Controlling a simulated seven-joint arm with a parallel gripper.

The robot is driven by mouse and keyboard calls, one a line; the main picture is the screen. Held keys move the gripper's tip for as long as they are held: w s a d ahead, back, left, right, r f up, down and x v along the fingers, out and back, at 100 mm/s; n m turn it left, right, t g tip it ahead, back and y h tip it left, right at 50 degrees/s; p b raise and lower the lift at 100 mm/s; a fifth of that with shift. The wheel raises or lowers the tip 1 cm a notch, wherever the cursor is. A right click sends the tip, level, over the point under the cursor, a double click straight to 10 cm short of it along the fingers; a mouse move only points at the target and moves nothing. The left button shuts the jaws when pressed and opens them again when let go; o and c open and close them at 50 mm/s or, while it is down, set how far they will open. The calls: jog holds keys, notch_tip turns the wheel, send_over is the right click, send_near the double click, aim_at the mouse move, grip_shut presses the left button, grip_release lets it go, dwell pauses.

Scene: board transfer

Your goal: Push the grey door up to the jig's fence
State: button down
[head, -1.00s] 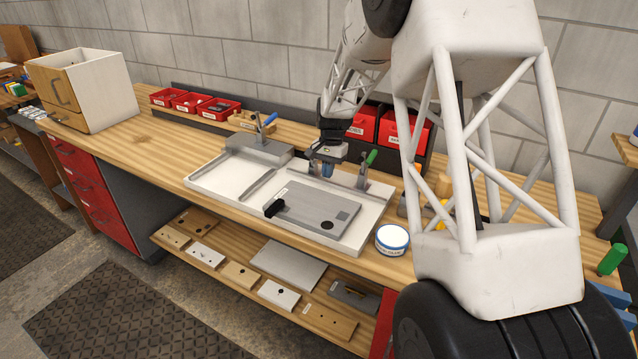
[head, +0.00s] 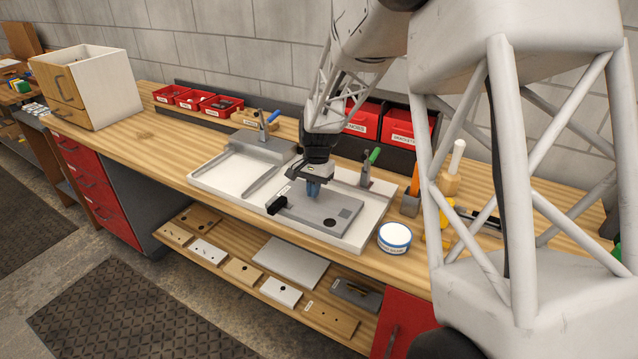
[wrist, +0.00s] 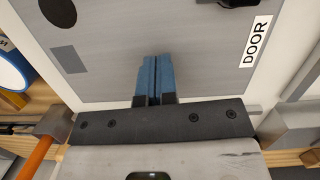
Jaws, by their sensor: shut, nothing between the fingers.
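The grey door (head: 322,208) lies flat in the white jig tray (head: 222,178), with a black handle (head: 276,205) at its left front edge and a dark round spot near its right front. Its "DOOR" label shows in the wrist view (wrist: 256,42). My gripper (head: 313,190) points down over the rear part of the door. Its blue fingers (wrist: 154,62) are together and empty; I cannot tell whether they touch the door. A grey rail (head: 265,180) stands left of the door, with a gap between. My gripper and arm hide part of the door's rear edge.
A green-handled clamp (head: 368,165) stands behind the door's right side, and a blue-handled clamp (head: 264,128) at the rear left. A white round tin (head: 394,238) stands right of the tray. Red bins (head: 199,100) line the back.

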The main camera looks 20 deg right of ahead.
aim_at(321, 190)
jog(key=shift+f, duration=0.95)
jog(key=shift+s+f, duration=0.1)
jog(key=shift+f, duration=0.05)
jog(key=w+d, duration=0.3)
jog(key=shift+w+d+f, duration=0.1)
jog(key=shift+w+f, duration=0.05)
jog(key=shift+w, duration=0.05)
jog(key=shift+w+d, duration=0.15)
jog(key=shift+d, duration=0.05)
jog(key=shift+w+r, duration=0.1)
jog(key=shift+r, duration=0.8)
jog(key=shift+r, duration=0.15)
jog(key=shift+r, duration=0.15)
